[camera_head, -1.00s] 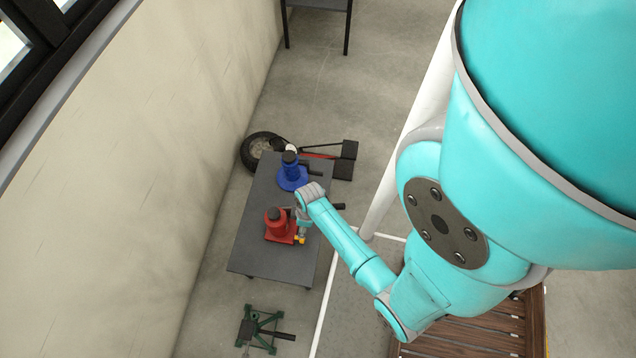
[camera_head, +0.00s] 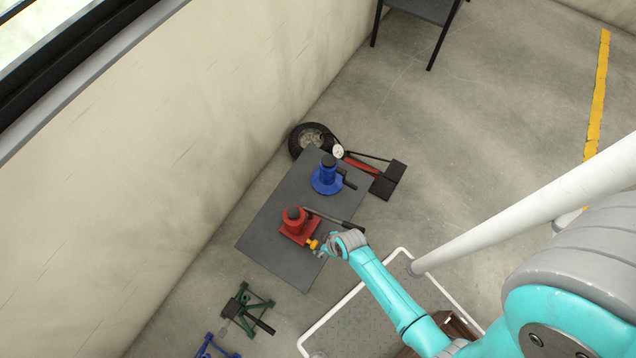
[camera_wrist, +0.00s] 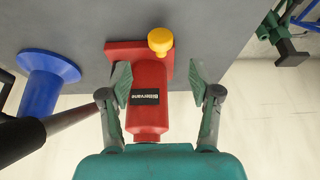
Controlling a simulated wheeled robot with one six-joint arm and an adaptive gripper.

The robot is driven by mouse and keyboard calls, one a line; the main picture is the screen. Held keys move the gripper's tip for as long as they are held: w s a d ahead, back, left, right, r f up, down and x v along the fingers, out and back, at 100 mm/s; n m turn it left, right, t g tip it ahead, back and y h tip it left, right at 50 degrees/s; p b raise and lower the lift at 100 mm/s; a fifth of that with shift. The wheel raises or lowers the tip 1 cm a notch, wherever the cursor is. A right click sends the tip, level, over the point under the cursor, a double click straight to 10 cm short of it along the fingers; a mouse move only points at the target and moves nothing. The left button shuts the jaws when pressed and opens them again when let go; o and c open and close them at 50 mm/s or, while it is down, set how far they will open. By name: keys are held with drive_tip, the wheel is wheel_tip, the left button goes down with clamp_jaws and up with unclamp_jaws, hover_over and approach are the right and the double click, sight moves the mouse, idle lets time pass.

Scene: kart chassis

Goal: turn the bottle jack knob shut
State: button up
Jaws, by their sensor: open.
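The red bottle jack (camera_head: 293,226) stands on the dark grey table. Its yellow knob (camera_head: 313,244) sticks out low at the jack's base, on the side towards my arm. My gripper (camera_head: 322,250) is close beside the knob, at the table's edge. In the wrist view the knob (camera_wrist: 160,41) lies beyond the fingertips, roughly centred between them. My gripper's two green-padded fingers (camera_wrist: 160,82) are spread apart, with the red jack's body (camera_wrist: 148,112) showing between them. Nothing is held. I cannot tell whether a finger touches the jack.
A blue jack (camera_head: 327,178) stands farther back on the table (camera_head: 270,245). The red jack's dark lever (camera_head: 335,217) reaches out near my wrist. Green (camera_head: 247,308) and blue stands are on the floor in front. A wheel (camera_head: 308,140) lies behind the table, and a wall runs along the left.

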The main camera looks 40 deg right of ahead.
sight(316, 244)
drive_tip(key=x, duration=0.8)
drive_tip(key=shift+w+f, duration=0.1)
drive_tip(key=shift+f, duration=0.1)
drive_tip(key=c, duration=1.1)
drive_tip(key=shift+d+y, duration=0.1)
drive_tip(key=shift+y, duration=0.5)
drive_tip(key=o, duration=1.1)
drive_tip(key=shift+r, duration=0.1)
